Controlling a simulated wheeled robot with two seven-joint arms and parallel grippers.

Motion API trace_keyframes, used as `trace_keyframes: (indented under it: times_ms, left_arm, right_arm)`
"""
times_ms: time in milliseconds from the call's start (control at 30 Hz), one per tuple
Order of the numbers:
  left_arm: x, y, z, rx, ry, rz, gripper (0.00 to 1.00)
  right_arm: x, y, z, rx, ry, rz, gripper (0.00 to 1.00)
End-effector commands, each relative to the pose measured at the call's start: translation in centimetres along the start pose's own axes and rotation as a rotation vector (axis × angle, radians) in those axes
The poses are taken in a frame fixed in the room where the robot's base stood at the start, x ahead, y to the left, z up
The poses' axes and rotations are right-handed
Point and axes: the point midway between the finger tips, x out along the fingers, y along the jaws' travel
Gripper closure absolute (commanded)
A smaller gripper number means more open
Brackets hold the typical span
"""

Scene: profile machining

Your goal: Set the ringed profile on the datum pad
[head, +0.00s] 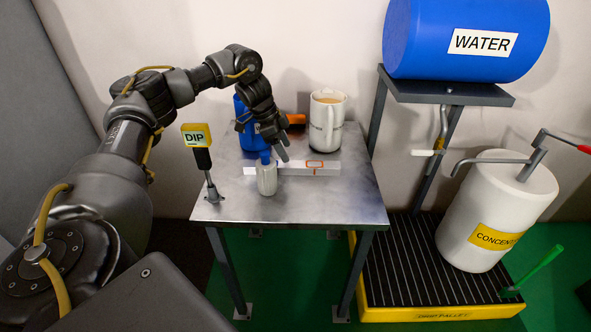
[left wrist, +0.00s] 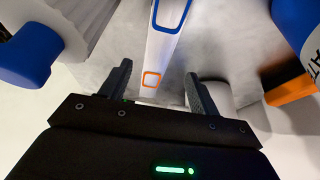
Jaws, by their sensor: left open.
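A long pale bar (head: 330,168) lies across the tabletop, with an orange outlined ring (head: 315,164) near its right end. In the left wrist view the bar (left wrist: 160,50) runs away from me, with an orange ring (left wrist: 151,80) nearer and a blue ring (left wrist: 171,14) farther along. I cannot tell whether this bar is the ringed profile, and I cannot make out a datum pad. My right gripper is not in view.
A pale cylinder with a blue top (head: 267,180) stands just in front of the bar. A blue container (head: 242,122), an orange object (head: 297,119) and a white jug (head: 326,122) stand behind. A DIP sign (head: 197,136) is at the left edge. The tabletop's front right (head: 340,200) is clear.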

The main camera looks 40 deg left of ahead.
Motion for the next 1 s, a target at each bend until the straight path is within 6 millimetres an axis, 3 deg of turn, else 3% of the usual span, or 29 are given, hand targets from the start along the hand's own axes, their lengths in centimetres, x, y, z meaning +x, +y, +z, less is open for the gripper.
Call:
trace_keyframes:
  times_ms: [267,600,900,1000]
  left_arm:
    - [1.1,0.0,0.0,0.0,0.001,0.0,0.38]
    - [5.5,0.4,0.6,0.0,0.001,0.001,0.38]
    - [6.1,0.3,0.6,-0.001,0.001,-0.001,0.38]
    - [6.1,0.3,0.6,-0.001,0.002,-0.001,0.49]
  right_arm:
    - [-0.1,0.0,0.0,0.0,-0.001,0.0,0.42]
    - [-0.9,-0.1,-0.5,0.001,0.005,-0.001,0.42]
    - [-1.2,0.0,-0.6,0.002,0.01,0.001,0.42]
    - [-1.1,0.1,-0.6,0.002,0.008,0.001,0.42]
